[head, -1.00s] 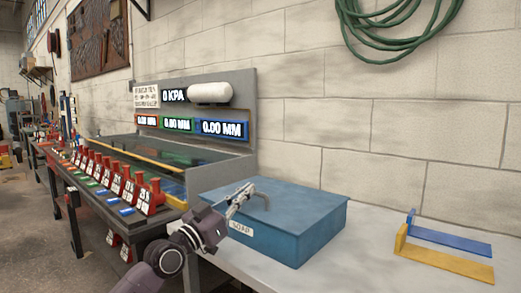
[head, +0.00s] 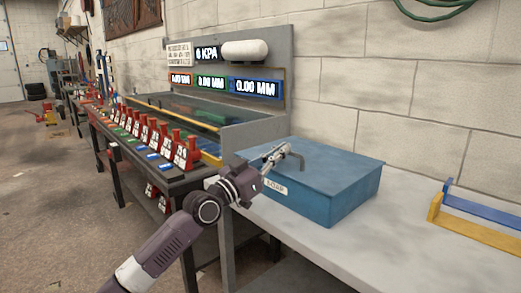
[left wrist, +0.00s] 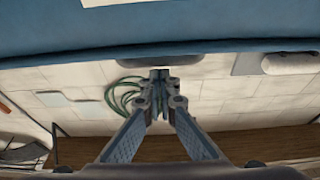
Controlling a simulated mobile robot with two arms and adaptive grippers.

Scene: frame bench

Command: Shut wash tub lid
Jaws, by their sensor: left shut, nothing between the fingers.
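The wash tub (head: 340,200) is a blue box on the grey bench, with a small label on its front that seems to read "SOAP". Its flat blue lid (head: 335,160) lies level on top and looks shut. A small grey bent handle (head: 299,158) shows on the lid near its left side. My left gripper (head: 284,150) is shut and empty, over the left part of the lid beside the handle; I cannot tell if they touch. In the left wrist view my fingers (left wrist: 159,85) are together, with a blue surface across the top. My right gripper is not in view.
A grey test tank (head: 262,135) with displays stands left of the tub, with a row of red blocks (head: 180,150) before it. Blue and yellow brackets (head: 470,225) lie on the bench at right. The bench top (head: 400,235) between is clear. A block wall rises behind.

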